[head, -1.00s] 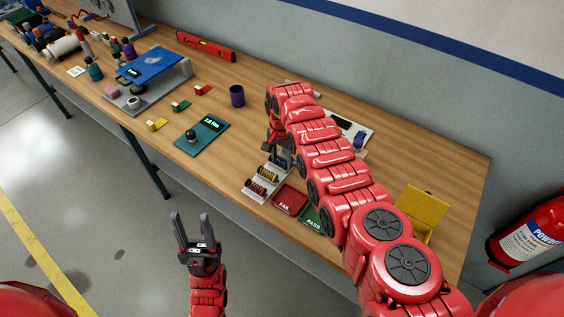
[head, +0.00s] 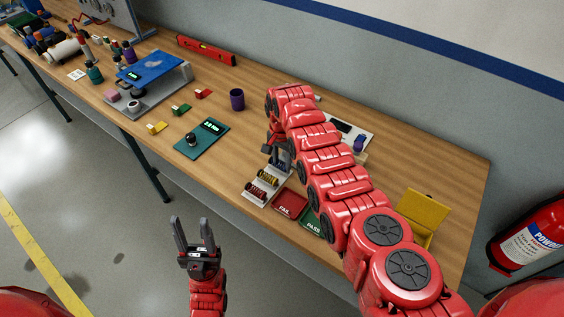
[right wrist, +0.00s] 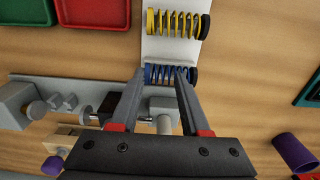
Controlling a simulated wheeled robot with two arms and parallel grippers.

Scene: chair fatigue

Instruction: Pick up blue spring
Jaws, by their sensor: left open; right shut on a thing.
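The blue spring (right wrist: 158,73) lies across the white rack (right wrist: 172,48) in the right wrist view, with black end caps. My right gripper (right wrist: 158,76) is shut on it, fingers pointing down at the rack. In the head view my right gripper (head: 277,158) is at the rack's far end, and the arm partly hides the spring there. A yellow spring (right wrist: 177,23) lies beside it on the rack, and a red spring (head: 256,190) sits at the near end. My left gripper (head: 196,236) is open and empty, in front of the table.
A red FAIL tray (head: 289,202) and a green PASS tray (head: 311,221) stand right of the rack. A teal scale (head: 202,139) and a purple cup (head: 237,99) are to the left. A yellow box (head: 421,211) is at the right.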

